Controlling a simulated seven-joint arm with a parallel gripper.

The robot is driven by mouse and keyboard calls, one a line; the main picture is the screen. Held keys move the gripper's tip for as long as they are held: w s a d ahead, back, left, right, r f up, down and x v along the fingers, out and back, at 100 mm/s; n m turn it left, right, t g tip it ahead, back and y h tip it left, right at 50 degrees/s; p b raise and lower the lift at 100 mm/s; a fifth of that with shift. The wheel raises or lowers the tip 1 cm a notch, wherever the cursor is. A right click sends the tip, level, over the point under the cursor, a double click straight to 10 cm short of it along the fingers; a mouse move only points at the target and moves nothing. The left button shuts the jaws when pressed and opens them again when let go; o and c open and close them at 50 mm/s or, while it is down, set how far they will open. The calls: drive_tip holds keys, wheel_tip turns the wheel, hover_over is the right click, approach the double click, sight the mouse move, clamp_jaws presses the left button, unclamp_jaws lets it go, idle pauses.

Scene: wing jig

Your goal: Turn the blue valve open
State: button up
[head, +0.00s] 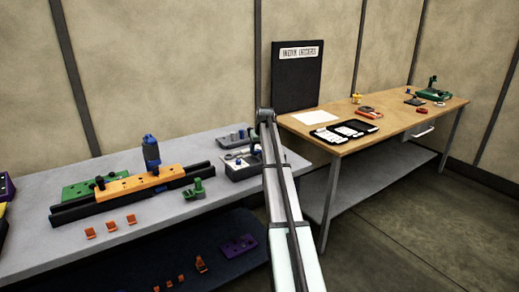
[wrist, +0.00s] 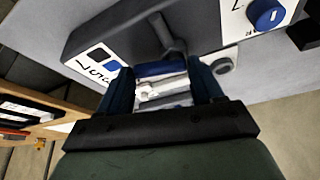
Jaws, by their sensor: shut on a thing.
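In the wrist view, my gripper (wrist: 161,70) has its two dark blue fingers on either side of a blue part (wrist: 160,69), which appears to be the blue valve's handle. It is shut on this part. Pale, banded surfaces show just below it between the fingers. The part sits close against a grey unit (wrist: 95,40) with a dark square, a blue square and markings on its face. In the head view, the grey unit (head: 243,172) stands at the right end of the grey table, and my arm hides part of it. The valve's exact angle cannot be told.
A round blue knob (wrist: 267,14) is on the panel at upper right in the wrist view. An orange jig block (head: 145,183) with a blue tool (head: 151,152) and a green part (head: 194,190) are farther left. A wooden bench (head: 390,122) stands to the right.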

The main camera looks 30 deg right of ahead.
drive_tip(key=m, duration=0.1)
drive_tip(key=m+h, duration=0.1)
drive_tip(key=m, duration=0.1)
drive_tip(key=shift+s+a+m+g, duration=0.2)
drive_tip(key=shift+a+m+g, duration=0.1)
drive_tip(key=shift+g, duration=0.1)
drive_tip(key=m, duration=0.1)
drive_tip(key=m+g+h, duration=0.1)
drive_tip(key=m, duration=0.1)
drive_tip(key=shift+s+a+m, duration=0.1)
drive_tip(key=shift+a+m, duration=0.2)
drive_tip(key=m, duration=0.2)
drive_tip(key=m+g+h, duration=0.1)
drive_tip(key=shift+a+m, duration=0.3)
drive_tip(key=shift+m, duration=0.1)
drive_tip(key=shift+a+m+g, duration=0.2)
drive_tip(key=shift+m+g, duration=0.2)
drive_tip(key=shift+m, duration=0.5)
drive_tip(key=shift+a+m+g, duration=0.15)
drive_tip(key=shift+m+g, duration=0.25)
drive_tip(key=shift+m, duration=0.5)
drive_tip(key=o, duration=1.1)
drive_tip(key=shift+c, duration=0.2)
drive_tip(key=v, duration=1.4)
drive_tip(key=shift+a, duration=0.2)
